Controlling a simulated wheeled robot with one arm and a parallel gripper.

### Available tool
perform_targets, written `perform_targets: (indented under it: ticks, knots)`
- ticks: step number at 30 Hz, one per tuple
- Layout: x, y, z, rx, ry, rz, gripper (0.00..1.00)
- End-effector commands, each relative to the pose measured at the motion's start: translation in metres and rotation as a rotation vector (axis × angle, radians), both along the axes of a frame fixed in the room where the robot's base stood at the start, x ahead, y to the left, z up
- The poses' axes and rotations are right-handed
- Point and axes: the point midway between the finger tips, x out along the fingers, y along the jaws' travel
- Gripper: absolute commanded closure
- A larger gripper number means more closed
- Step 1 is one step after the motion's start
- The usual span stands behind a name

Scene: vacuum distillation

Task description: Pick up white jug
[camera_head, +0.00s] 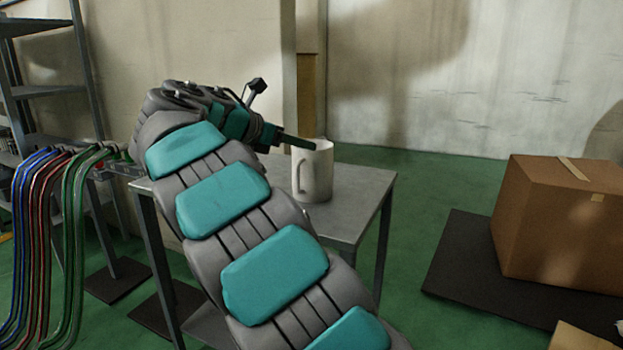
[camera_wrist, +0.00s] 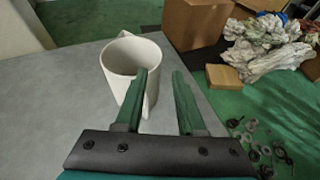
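The white jug (camera_head: 318,172) stands upright on a grey metal table (camera_head: 362,190), near its right part, with its handle toward the left in the head view. In the wrist view the jug (camera_wrist: 121,62) is just beyond the fingers and left of centre. My gripper (camera_wrist: 163,75) is open, with a gap between its two green fingers. The left finger overlaps the jug's near wall in the picture, and the right finger is clear of it. In the head view my gripper (camera_head: 300,142) reaches the jug's upper rim. Whether a finger touches the jug, I cannot tell.
A cardboard box (camera_head: 565,222) sits on a dark mat (camera_head: 455,265) to the right. Coloured hoses (camera_head: 45,230) hang at the left beside a metal shelf (camera_head: 45,90). White crumpled sheets (camera_wrist: 262,45) and small scattered parts (camera_wrist: 262,145) lie on the green floor.

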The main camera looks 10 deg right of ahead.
Motion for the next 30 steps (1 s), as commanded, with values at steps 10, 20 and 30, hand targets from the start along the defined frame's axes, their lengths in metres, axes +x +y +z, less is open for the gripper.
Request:
perform_targets:
  ticks: [10, 20, 30]
  knots:
    - [0.015, -0.02, -0.01, -0.012, 0.009, 0.006, 0.62]
    - [0.034, -0.053, -0.027, -0.01, 0.008, 0.004, 0.62]
    - [0.039, -0.059, -0.028, -0.011, 0.006, 0.006, 0.66]
